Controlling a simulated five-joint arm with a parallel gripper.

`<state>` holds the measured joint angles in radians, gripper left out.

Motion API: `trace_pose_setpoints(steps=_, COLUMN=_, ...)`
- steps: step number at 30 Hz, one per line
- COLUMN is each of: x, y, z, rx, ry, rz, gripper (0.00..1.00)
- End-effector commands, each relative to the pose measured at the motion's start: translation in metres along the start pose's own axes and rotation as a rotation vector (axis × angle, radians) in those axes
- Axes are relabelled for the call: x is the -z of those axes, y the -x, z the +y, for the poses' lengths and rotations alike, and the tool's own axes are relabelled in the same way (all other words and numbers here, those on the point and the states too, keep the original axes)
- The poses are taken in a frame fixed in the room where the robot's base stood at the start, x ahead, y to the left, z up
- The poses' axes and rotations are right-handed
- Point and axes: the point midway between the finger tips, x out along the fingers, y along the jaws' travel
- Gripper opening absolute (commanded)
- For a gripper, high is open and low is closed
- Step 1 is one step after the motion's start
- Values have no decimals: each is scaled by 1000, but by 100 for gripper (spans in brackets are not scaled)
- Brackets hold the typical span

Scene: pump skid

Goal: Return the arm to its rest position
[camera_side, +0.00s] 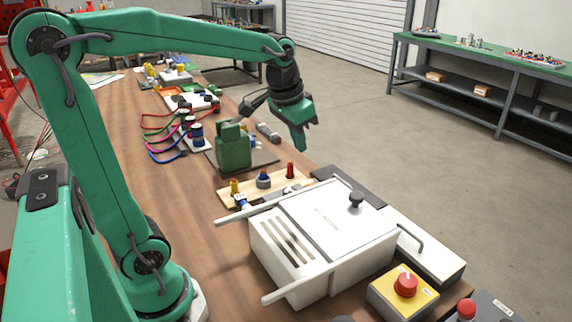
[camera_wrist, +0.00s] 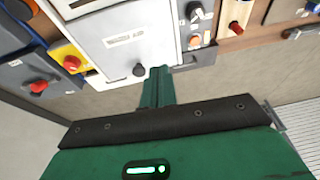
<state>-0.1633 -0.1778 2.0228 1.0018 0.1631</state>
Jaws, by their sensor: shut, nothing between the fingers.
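My green arm reaches out over the wooden bench in the side view, its upper link level and its wrist bent down. My gripper (camera_side: 303,140) hangs above the far side of the bench, past the green block-shaped fixture, and holds nothing. In the wrist view my gripper (camera_wrist: 158,75) shows as shut green fingers, with the white box beyond them. The fingers look apart from everything around them, though their exact height above the bench cannot be told.
A white box (camera_side: 325,219) with a black knob, a yellow box with a red button (camera_side: 404,288) and a green fixture (camera_side: 233,149) stand on the bench (camera_side: 195,233). Small coloured fittings sit on a wooden board (camera_side: 228,199). Open floor (camera_side: 400,165) lies to the right.

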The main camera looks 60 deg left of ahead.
Motion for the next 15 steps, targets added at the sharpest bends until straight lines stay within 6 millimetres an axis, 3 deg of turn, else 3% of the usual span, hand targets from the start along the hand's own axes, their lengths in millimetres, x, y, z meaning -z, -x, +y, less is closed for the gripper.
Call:
trace_pose_setpoints(steps=6, x=-39, y=17, z=22, rx=-7, ry=0, rz=62, gripper=0)
trace_pose_setpoints(steps=15, x=-93, y=24, z=46, rx=-26, ry=5, rz=142, gripper=0)
